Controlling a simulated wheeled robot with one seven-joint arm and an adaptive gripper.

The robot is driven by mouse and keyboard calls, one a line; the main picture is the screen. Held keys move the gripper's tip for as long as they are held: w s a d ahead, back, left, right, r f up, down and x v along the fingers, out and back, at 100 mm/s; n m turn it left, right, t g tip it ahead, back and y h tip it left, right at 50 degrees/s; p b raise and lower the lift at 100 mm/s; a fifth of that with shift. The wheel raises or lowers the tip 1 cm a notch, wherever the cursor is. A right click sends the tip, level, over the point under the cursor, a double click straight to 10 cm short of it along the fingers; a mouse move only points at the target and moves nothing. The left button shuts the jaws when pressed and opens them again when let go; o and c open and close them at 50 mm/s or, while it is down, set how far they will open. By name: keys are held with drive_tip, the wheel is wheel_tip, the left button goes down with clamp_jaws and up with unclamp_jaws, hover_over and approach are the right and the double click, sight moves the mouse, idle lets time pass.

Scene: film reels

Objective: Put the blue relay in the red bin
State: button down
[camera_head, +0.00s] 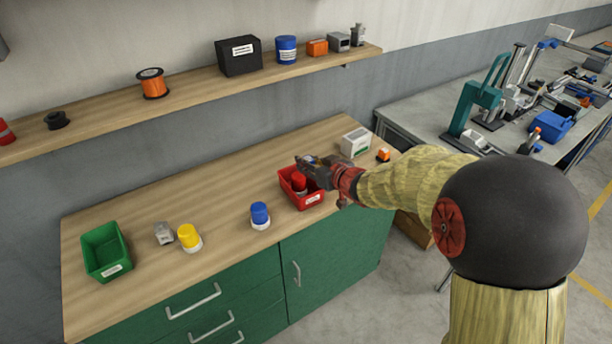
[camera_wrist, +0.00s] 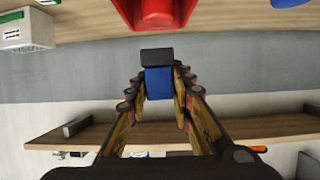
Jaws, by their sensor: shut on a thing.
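The blue relay (camera_wrist: 159,84), a small blue block with a black end, is held between the fingers of my gripper (camera_wrist: 160,92) in the wrist view. In the head view my gripper (camera_head: 314,168) is over the back part of the red bin (camera_head: 309,202), and the relay is too small and dark there to make out clearly. The red bin (camera_wrist: 121,6) also shows at the top of the wrist view, apart from the relay. A red cylindrical object (camera_head: 299,183) stands inside the bin.
A blue-capped jar (camera_head: 260,215) stands left of the red bin, with a yellow-capped jar (camera_head: 189,237), a grey block (camera_head: 163,233) and a green bin (camera_head: 104,252) farther left. A white box (camera_head: 355,142) and a small orange item (camera_head: 383,155) are to the right. A shelf (camera_head: 200,87) runs behind.

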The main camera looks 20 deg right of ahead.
drive_tip(key=f+b, duration=0.1)
drive_tip(key=f, duration=0.3)
drive_tip(key=shift+w+a+b, duration=0.2)
drive_tip(key=shift+w+b, duration=0.15)
drive_tip(key=shift+w, duration=0.05)
drive_tip(key=shift+f, duration=0.4)
drive_tip(key=shift+f, duration=0.25)
drive_tip(key=c, duration=1.6)
unclamp_jaws()
drive_tip(key=shift+c, duration=0.2)
drive_tip(key=shift+o, duration=0.4)
